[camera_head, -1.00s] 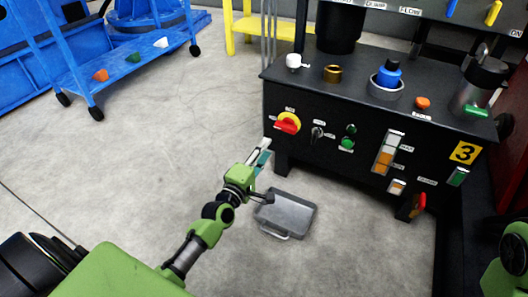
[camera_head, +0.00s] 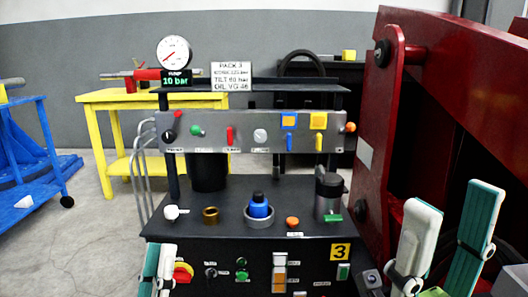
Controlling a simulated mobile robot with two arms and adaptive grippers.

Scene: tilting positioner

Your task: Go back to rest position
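My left gripper (camera_head: 158,262) shows at the bottom edge in the head view, in front of the left front corner of the black power pack. Its two teal and white fingers stand upright with a narrow gap and nothing between them. My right gripper (camera_head: 449,220) is at the lower right, in front of the red frame. Its fingers point up, spread wide apart and empty. Both arms are mostly out of view below the picture.
The black power pack (camera_head: 330,228) stands ahead, with a gauge (camera_head: 174,53), switches and a blue-capped filler (camera_head: 259,206). A red steel frame (camera_head: 437,140) fills the right side. A yellow table (camera_head: 112,97) and blue cart (camera_head: 36,141) stand left; floor between is clear.

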